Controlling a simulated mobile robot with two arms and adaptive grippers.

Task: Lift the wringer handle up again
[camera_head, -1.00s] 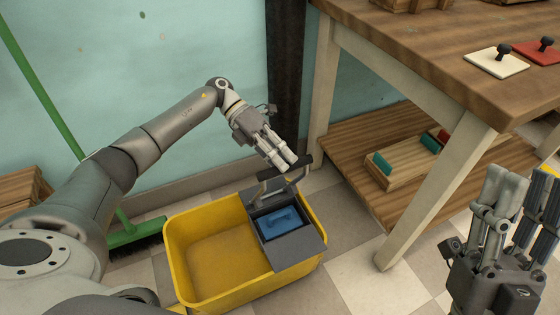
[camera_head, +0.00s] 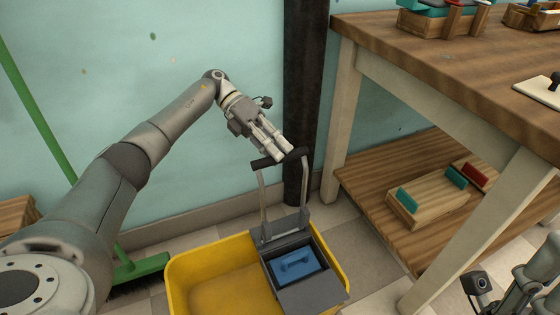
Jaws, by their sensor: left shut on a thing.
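The yellow mop bucket (camera_head: 203,262) stands on the tiled floor at the lower middle. The grey wringer (camera_head: 316,292) sits on its right side, with a blue piece (camera_head: 296,264) inside it. The wringer handle (camera_head: 263,196) stands upright at the wringer's back, two metal legs with a dark crossbar on top. My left gripper (camera_head: 284,157) is shut on the crossbar near its middle; the fingers hide that part of the bar. My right gripper (camera_head: 515,300) is only partly in view at the lower right corner, away from the bucket, and its fingertips are cut off or unclear.
A wooden workbench (camera_head: 440,70) with a lower shelf (camera_head: 375,200) stands to the right. The shelf holds a wooden tray (camera_head: 432,205) with coloured blocks. A dark post (camera_head: 304,100) rises behind the handle. A green broom (camera_head: 40,125) leans at the left.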

